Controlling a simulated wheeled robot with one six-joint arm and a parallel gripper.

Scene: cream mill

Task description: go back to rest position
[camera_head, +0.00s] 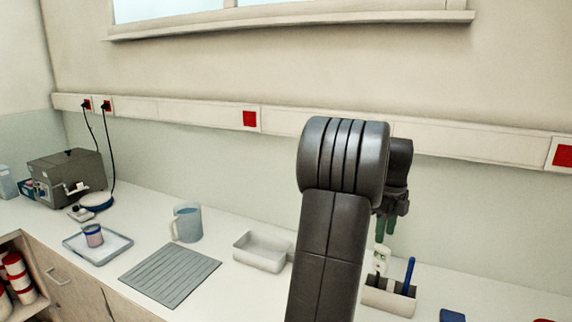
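My arm rises through the middle of the head view, bent over at a thick dark joint. My gripper (384,236) hangs down behind it on the right, with green fingertips pointing at the counter. The arm hides part of the gripper. The fingertips are small and close together, so I cannot tell whether they are open or shut. A small white and green item (380,259) shows just below the fingertips, by the holder; I cannot tell whether they touch.
The white counter (227,278) carries a holder (386,299) with a blue tool (409,276), an empty pale bin (259,252), a grey ribbed mat (170,275), a jug (187,222), a tray (75,246) with a cup (93,235), and a grey machine (67,177). A wall rail (190,112) runs behind.

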